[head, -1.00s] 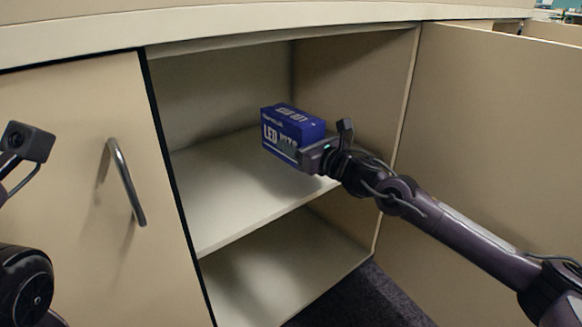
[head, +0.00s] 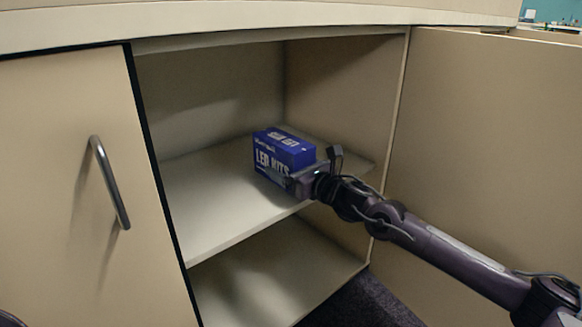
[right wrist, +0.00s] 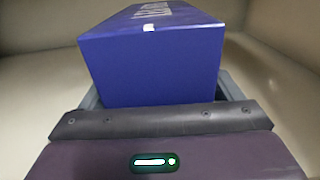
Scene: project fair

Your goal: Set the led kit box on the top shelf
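The blue LED kit box (head: 283,156) is upright inside the open cabinet, at the upper shelf (head: 215,208). It looks to be on or just above that shelf; I cannot tell if it touches. My right gripper (head: 300,182) is at the box's near right end. In the right wrist view the box (right wrist: 152,65) fills the space between the fingers of the gripper (right wrist: 158,98), which look shut on its sides. My left gripper is out of view.
The left cabinet door (head: 75,190) with a metal handle (head: 110,182) is closed. The right door (head: 490,150) stands open beside my right arm. The lower shelf (head: 270,280) is empty. The upper shelf is clear left of the box.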

